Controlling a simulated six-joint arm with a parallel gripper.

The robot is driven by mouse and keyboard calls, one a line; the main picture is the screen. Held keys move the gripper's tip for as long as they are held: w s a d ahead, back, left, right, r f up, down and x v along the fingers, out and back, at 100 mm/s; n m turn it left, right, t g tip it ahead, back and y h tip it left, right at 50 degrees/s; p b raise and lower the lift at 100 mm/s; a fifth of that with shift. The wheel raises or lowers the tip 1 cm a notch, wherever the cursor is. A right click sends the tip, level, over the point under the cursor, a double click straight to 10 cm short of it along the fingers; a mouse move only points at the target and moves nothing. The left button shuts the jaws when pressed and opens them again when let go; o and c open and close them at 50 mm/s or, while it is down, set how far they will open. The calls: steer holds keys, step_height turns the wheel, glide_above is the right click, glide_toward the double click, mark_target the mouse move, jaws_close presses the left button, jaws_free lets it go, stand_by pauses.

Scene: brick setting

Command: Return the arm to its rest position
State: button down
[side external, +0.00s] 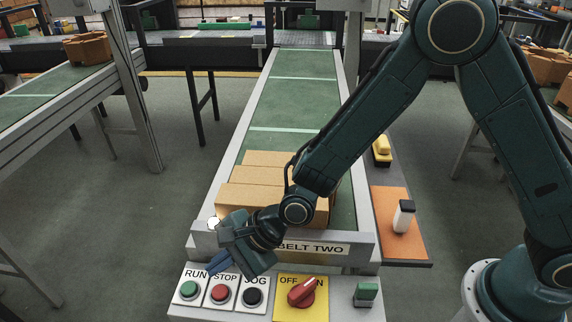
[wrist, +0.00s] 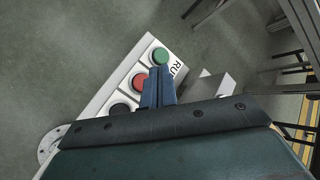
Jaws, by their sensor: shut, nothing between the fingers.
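My gripper (side external: 216,263) is low over the left part of the control panel (side external: 342,312), at the front of the belt. Its blue fingers (wrist: 158,88) are shut with nothing between them. In the wrist view the fingertips are close to the green RUN button (wrist: 160,55) and the red STOP button (wrist: 139,81). I cannot tell whether they touch anything. The RUN button (side external: 188,289), the STOP button (side external: 220,293) and the black JOG button (side external: 252,296) show in a row in the side view. The red rotary switch (side external: 302,292) sits on a yellow plate, its handle tilted.
Cardboard boxes (side external: 247,198) stand on the green belt (side external: 290,97), behind the BELT TWO plate (side external: 312,248). An orange mat (side external: 388,240) to the right holds a white and black item (side external: 403,216). Another conveyor (side external: 50,95) runs at the left. Open floor lies left of the panel.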

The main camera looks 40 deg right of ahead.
steer(key=s+d+r+n+t+h, duration=0.15)
steer(key=d+r+n, duration=0.25)
steer(key=d+r, duration=0.55)
steer(key=s+d+r+n+g+h, duration=0.1)
steer(key=s+d+r+n+h, duration=0.15)
steer(key=d+r+n, duration=0.5)
steer(key=s+d+r+n+h, duration=0.1)
steer(key=s+d+r+n, duration=0.1)
steer(key=s+d, duration=0.6)
steer(key=s+d+r+n+h, duration=0.2)
steer(key=s+d+r, duration=0.2)
steer(key=s+d, duration=0.5)
steer(key=shift+s+d+h, duration=0.15)
steer(key=shift+s+h, duration=0.15)
steer(key=shift+s, duration=0.35)
steer(key=shift+w, duration=0.15)
